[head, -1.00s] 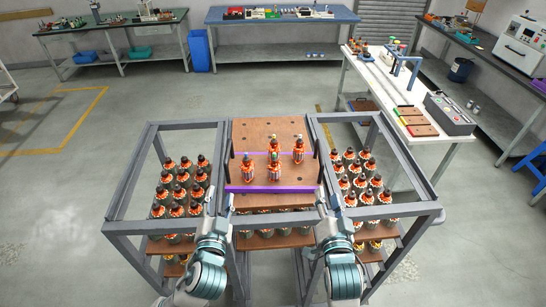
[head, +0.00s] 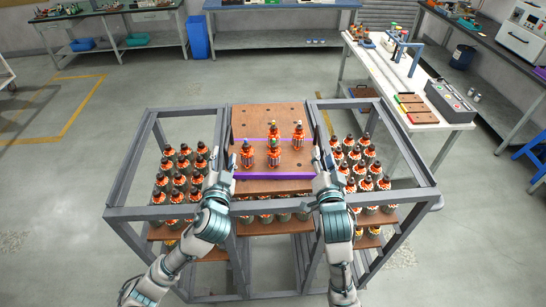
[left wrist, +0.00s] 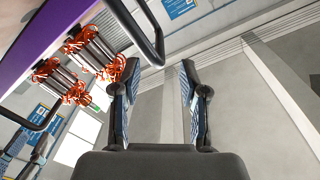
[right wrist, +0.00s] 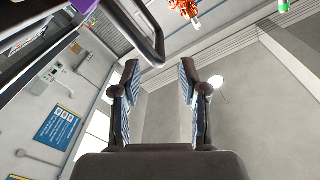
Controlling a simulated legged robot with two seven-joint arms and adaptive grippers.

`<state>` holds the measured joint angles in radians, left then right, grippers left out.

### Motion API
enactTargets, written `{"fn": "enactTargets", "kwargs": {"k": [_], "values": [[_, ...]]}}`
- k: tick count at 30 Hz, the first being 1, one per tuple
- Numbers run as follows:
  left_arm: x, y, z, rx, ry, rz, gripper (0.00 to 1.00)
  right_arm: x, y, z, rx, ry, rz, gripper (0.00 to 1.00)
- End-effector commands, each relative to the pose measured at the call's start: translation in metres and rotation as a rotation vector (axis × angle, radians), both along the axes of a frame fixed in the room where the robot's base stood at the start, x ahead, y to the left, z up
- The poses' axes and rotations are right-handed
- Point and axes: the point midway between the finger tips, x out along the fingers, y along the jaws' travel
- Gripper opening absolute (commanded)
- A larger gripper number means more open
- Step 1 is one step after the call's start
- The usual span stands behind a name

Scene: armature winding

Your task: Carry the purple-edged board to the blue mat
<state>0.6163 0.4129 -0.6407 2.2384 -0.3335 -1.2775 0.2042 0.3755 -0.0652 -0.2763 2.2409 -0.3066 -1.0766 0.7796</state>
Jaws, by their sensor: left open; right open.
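The purple-edged board (head: 262,174) is a brown plate with purple edge strips, lying on the middle of the grey frame. Several orange-and-dark armatures stand on it, and two show in the left wrist view (left wrist: 94,52). It has a dark handle at each side, seen in the left wrist view (left wrist: 157,45) and right wrist view (right wrist: 157,45). My left gripper (head: 219,168) is open beside the left handle. My right gripper (head: 326,165) is open beside the right handle. Neither holds anything. I cannot pick out a separate blue mat; the back bench has a blue top (head: 285,5).
The grey frame (head: 400,200) holds many armatures on shelves to both sides of the board. A white table (head: 440,114) with small colored trays and a grey box stands at the right. A blue bin (head: 198,37) stands at the back. The floor between is clear.

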Motion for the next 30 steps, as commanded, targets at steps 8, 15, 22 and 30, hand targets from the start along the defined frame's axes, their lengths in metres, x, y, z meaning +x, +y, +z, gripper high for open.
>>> {"fn": "enactTargets", "kwargs": {"k": [8, 15, 22, 30], "values": [[0.054, 0.001, 0.001, 0.001, -0.001, 0.001, 0.44, 0.054, 0.000, 0.001, -0.002, 0.000, -0.001, 0.43], [0.081, 0.001, 0.001, 0.001, -0.001, -0.001, 0.44, 0.081, 0.001, 0.001, 0.000, -0.001, -0.001, 0.43], [0.087, 0.001, 0.000, 0.000, -0.001, -0.001, 0.44, 0.087, 0.001, 0.000, 0.001, -0.001, -0.001, 0.43], [0.087, 0.001, 0.000, 0.000, -0.001, -0.001, 0.21, 0.087, 0.001, 0.000, 0.001, -0.001, -0.001, 0.21]]}}
